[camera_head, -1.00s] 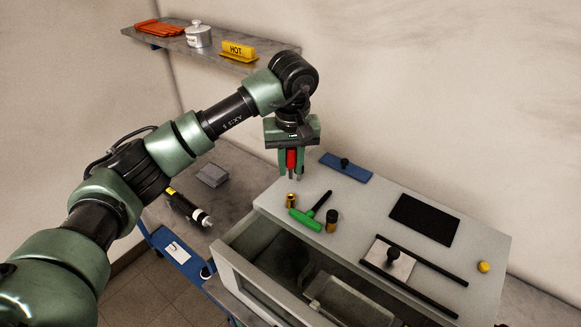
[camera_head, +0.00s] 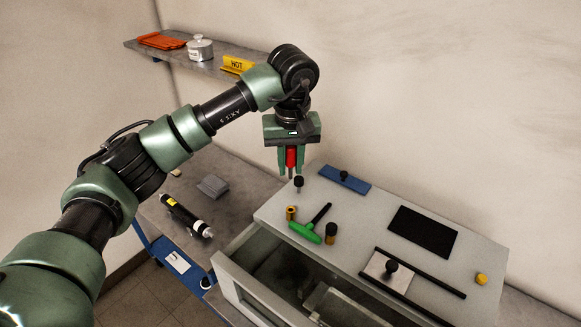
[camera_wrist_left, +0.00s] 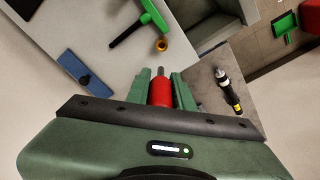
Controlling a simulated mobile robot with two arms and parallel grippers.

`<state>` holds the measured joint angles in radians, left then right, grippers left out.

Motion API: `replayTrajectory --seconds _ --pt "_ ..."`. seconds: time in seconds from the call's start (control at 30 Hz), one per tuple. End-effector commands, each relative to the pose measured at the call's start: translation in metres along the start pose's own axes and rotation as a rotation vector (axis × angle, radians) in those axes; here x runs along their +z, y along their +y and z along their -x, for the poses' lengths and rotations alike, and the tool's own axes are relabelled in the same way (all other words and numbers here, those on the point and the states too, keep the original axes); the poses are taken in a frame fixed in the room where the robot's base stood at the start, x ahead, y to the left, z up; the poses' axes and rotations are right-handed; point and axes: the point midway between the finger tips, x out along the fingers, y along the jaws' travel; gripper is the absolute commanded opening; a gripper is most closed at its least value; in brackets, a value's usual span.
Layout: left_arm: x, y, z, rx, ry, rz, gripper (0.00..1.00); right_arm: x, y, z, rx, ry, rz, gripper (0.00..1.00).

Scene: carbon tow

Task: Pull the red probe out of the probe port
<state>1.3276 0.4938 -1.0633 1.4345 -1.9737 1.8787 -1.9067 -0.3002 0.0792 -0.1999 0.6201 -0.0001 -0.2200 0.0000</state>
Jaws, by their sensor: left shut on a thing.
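My left gripper (camera_head: 291,170) comes in from the upper left and is shut on the red probe (camera_head: 291,157). In the left wrist view the red probe (camera_wrist_left: 161,92) sits between the two green fingers, and its grey tip points away from the wrist and shows clear. The probe hangs above the back left part of the grey cabinet top. A small brass ring (camera_head: 291,212), perhaps the probe port, stands near the top's left edge; it also shows in the left wrist view (camera_wrist_left: 162,45), apart from the tip. My right gripper is not in view.
A green T-handle tool (camera_head: 305,233), a black-topped brass piece (camera_head: 331,232) and a blue plate (camera_head: 345,179) are near. The drawer (camera_head: 262,290) is open in front. A shelf (camera_head: 165,50) hangs behind.

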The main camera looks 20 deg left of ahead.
Motion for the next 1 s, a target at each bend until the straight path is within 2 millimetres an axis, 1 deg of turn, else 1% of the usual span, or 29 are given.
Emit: replayTrajectory --seconds 0.33,0.47,0.7,1.0 --pt "0.0 0.0 0.002 0.0 -0.001 0.0 0.0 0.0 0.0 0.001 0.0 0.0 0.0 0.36" --pt "-0.001 0.0 0.009 0.0 -0.001 0.0 0.0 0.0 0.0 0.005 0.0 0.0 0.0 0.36" --pt "-0.003 0.0 0.028 -0.001 -0.001 0.0 0.0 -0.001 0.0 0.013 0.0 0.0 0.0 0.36" --pt "-0.004 0.0 0.03 -0.001 -0.002 0.0 0.0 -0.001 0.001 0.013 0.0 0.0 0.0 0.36"
